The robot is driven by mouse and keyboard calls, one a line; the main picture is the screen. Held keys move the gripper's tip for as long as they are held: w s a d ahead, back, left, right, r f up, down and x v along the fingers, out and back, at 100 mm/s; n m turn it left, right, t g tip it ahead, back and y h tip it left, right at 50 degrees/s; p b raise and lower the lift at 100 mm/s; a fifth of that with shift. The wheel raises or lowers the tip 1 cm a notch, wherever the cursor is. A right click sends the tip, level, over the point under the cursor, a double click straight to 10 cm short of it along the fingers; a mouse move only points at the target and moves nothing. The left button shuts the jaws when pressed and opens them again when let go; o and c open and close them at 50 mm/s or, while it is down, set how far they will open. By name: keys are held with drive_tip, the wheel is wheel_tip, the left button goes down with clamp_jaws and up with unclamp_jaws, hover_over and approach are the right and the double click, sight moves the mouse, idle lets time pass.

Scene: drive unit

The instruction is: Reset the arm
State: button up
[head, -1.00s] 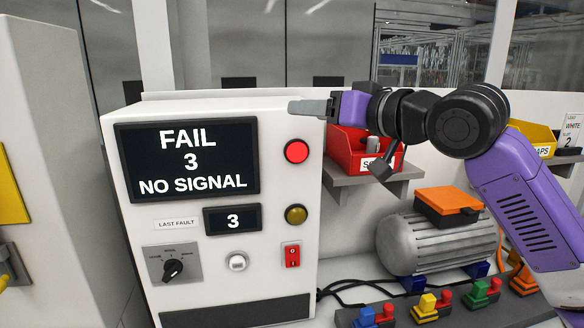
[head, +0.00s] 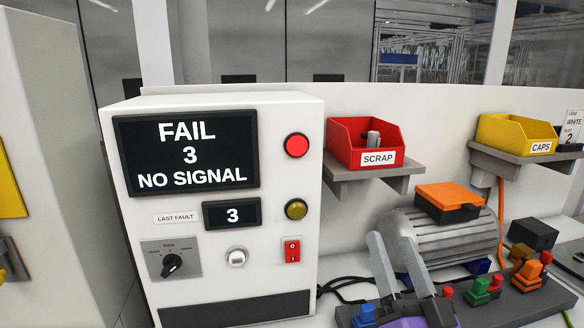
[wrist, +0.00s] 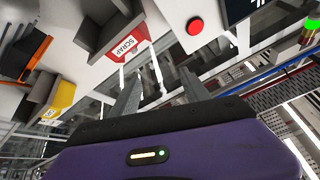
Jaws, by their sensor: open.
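My gripper (head: 398,262) is low in the head view, in front of the grey motor, its two grey fingers pointing up and spread apart with nothing between them. The wrist view is upside down; there my open gripper (wrist: 160,90) shows at the end of the purple wrist. The test cabinet (head: 265,210) stands on the left in the head view. Its screen (head: 190,157) reads FAIL 3 NO SIGNAL, and a small display (head: 232,216) reads 3. The red button (head: 296,145) on its front also shows in the wrist view (wrist: 195,26).
A red SCRAP bin (head: 350,150) and a yellow CAPS bin (head: 500,134) sit on wall shelves. A grey motor (head: 455,243) with an orange-topped box (head: 450,197) lies behind my gripper. Coloured connectors (head: 480,290) line a rail on the bench. The wall between the bins is clear.

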drive_tip(key=s+d+f+n+g+h, duration=0.1)
drive_tip(key=s+f+g, duration=0.1)
drive_tip(key=s+f, duration=0.6)
drive_tip(key=s+d+f+n+g+h+b, duration=0.1)
drive_tip(key=s+f+g, duration=0.2)
drive_tip(key=s+f, duration=0.6)
drive_tip(key=s+d+f+n+g, duration=0.1)
drive_tip(key=s+f, duration=0.7)
drive_tip(key=s, duration=1.3)
drive_tip(key=shift+d+f+n+g+h+b, duration=0.35)
drive_tip(key=shift+d+g, duration=0.25)
drive_tip(key=shift+g, duration=0.6)
